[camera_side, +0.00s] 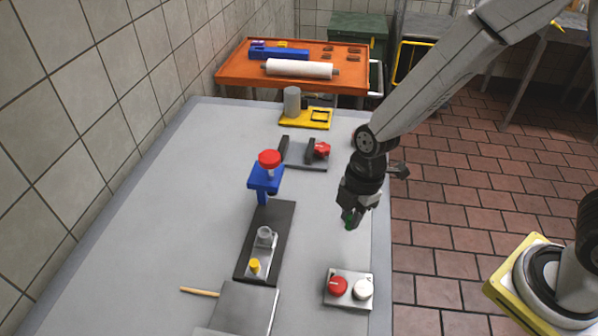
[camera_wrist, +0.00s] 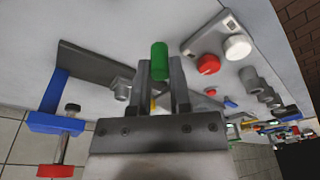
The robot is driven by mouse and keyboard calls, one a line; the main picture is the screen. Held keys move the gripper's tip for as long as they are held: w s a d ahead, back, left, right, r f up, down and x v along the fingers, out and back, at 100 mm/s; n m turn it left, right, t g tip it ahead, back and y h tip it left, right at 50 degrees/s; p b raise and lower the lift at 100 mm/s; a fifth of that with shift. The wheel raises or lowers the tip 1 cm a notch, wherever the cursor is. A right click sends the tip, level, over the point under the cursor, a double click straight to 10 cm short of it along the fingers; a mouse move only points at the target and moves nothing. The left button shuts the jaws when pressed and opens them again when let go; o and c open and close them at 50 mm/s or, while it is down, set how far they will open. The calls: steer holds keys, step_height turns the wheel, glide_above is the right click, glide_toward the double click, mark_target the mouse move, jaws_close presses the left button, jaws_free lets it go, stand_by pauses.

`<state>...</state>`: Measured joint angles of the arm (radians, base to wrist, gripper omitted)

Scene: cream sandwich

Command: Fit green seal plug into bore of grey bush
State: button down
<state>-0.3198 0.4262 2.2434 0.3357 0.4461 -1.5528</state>
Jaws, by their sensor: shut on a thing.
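The green seal plug (camera_side: 348,217) is at the tip of my gripper (camera_side: 350,214), which points down over the right side of the table. In the wrist view the green plug (camera_wrist: 160,58) sticks out between the two fingers of my gripper (camera_wrist: 160,80), which are shut on it. The grey bush (camera_side: 264,233) stands on a light metal plate on a dark base, left of and apart from my gripper. The bush also shows in the wrist view (camera_wrist: 121,87), left of the fingers. I cannot see into its bore clearly.
A yellow peg (camera_side: 254,265) stands in front of the bush. A blue clamp with a red knob (camera_side: 268,160) rises behind it. A box with red and white buttons (camera_side: 348,289) lies at front right. A grey plate (camera_side: 240,307) lies in front. The table's left side is clear.

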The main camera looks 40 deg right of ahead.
mark_target(348, 219)
steer(key=shift+r, duration=1.55)
steer(key=shift+a+r, duration=0.35)
steer(key=shift+a, duration=0.05)
steer(key=s+a+r+n, duration=0.2)
steer(key=a+r+n, duration=0.2)
steer(key=a+r, duration=0.2)
steer(key=shift+s+a+r+n+g, duration=0.3)
steer(key=shift+s+a+r+g, duration=0.05)
steer(key=shift+a+g, duration=0.05)
steer(key=shift+w, duration=0.1)
steer(key=w+a+f, duration=0.2)
steer(key=w, duration=0.1)
steer(key=w+a+f, duration=0.2)
steer(key=w+f, duration=0.1)
steer(key=w, duration=0.1)
steer(key=w+a+f, duration=0.1)
steer(key=w+f, duration=0.2)
steer(key=w, duration=0.1)
steer(key=shift+a+f, duration=0.25)
steer(key=shift+a, duration=0.15)
steer(key=shift+w+a+f, duration=0.2)
steer(key=shift+w+f, duration=0.2)
steer(key=shift+f, duration=0.05)
